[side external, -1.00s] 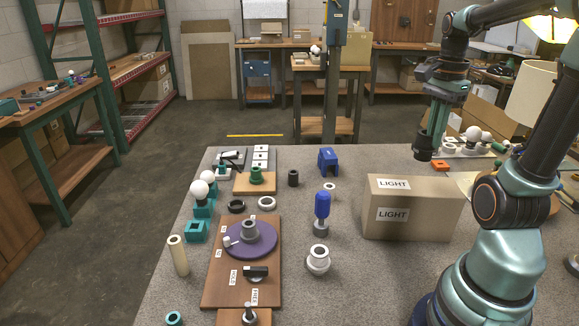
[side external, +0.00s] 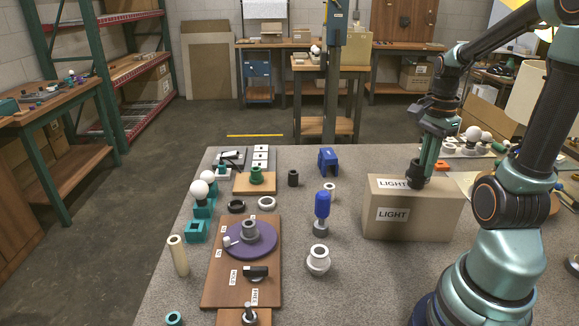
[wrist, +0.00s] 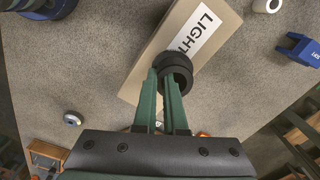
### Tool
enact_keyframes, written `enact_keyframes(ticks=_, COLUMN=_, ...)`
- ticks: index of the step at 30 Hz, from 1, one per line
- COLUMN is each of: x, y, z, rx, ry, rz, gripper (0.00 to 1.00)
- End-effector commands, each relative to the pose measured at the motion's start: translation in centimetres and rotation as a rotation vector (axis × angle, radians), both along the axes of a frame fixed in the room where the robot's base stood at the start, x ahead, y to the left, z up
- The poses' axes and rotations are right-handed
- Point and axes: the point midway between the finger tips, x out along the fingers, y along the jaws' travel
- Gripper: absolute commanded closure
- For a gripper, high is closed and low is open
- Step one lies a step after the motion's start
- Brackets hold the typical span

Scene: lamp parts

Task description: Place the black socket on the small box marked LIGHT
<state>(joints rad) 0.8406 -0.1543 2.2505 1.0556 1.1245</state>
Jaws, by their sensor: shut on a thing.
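The black socket (side external: 415,179) is a dark ring-like cylinder held between the green fingers of my gripper (side external: 420,166). It is upright over the top face of the tan LIGHT box (side external: 440,215), just right of the top label. Its lower end looks at or very close to the box top; I cannot tell whether it touches. In the wrist view the socket (wrist: 175,66) sits between the fingertips (wrist: 170,82), in front of the box's white LIGHT label (wrist: 205,28), and hides part of it.
A blue bulb-shaped part (side external: 322,205) and a white ring part (side external: 318,260) stand left of the box. A separate black cylinder (side external: 293,178) stands farther back. A wooden board with a purple disc (side external: 262,240) lies at left. White bulbs (side external: 474,133) stand behind the box.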

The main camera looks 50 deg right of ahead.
Motion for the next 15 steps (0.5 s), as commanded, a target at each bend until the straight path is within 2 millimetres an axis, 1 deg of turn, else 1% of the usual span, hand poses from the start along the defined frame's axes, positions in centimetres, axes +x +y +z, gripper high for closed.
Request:
enact_keyframes(ticks=1, x=-0.02, y=0.02, z=-0.13, rx=0.001, ry=0.001, rz=0.000, gripper=0.88)
enact_keyframes(ticks=2, x=-0.02, y=0.02, z=-0.10, rx=0.000, ry=0.001, rz=0.000, gripper=0.76)
enact_keyframes(ticks=3, x=-0.02, y=0.02, z=-0.09, rx=0.000, ry=0.001, rz=0.000, gripper=0.61)
enact_keyframes(ticks=11, x=-0.01, y=0.01, z=-0.05, rx=0.000, ry=0.000, rz=0.000, gripper=0.61)
enact_keyframes(ticks=15, x=0.05, y=-0.06, z=0.74, rx=-0.002, ry=-0.001, rz=0.000, gripper=0.61)
